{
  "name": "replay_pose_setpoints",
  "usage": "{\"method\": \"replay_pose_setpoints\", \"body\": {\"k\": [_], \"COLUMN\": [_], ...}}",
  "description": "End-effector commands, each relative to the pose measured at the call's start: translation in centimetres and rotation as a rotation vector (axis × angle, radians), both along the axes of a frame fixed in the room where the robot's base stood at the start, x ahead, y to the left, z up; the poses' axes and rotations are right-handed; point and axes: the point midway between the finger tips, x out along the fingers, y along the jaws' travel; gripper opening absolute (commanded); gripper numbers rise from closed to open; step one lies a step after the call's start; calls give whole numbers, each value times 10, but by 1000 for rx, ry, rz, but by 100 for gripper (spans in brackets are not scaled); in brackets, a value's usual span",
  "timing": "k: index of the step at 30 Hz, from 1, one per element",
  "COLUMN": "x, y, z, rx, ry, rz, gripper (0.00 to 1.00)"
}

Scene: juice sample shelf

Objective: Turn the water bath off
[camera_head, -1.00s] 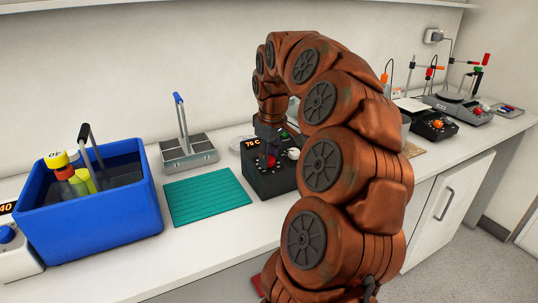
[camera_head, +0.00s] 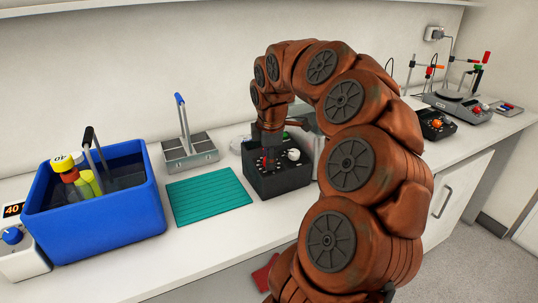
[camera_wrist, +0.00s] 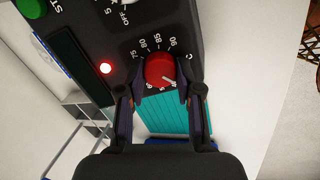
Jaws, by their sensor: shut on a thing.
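A black control box (camera_head: 290,180) stands on the bench, with a red knob (camera_wrist: 160,70) and a white knob (camera_head: 293,154) on its face. The red knob's scale reads about 75 to 90 C. The wrist view shows OFF printed by the white knob, a green button (camera_wrist: 28,8), a lit red lamp (camera_wrist: 105,68) and a dark display panel (camera_wrist: 84,62). My gripper (camera_head: 269,163) is shut on the red knob, one finger on each side. The blue tub (camera_head: 105,220) at left holds bottles. Beside it, a white unit (camera_head: 20,263) shows 40 and has a blue knob.
A green mat (camera_head: 208,196) lies left of the black box. A metal rack (camera_head: 188,152) with a blue-topped handle stands behind the mat. Stirrer-like devices (camera_head: 460,105) stand at the right end of the bench. My arm hides the bench's middle.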

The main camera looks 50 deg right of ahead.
Motion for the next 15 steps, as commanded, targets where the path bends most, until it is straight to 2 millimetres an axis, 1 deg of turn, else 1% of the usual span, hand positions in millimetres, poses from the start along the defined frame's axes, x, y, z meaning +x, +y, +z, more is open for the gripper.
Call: {"method": "replay_pose_setpoints", "body": {"k": [6,15], "x": [-1,-1], "y": [0,-1], "z": [0,0], "rx": [-19,-27], "ry": [7,10], "rz": [76,105], "gripper": [0,0]}}
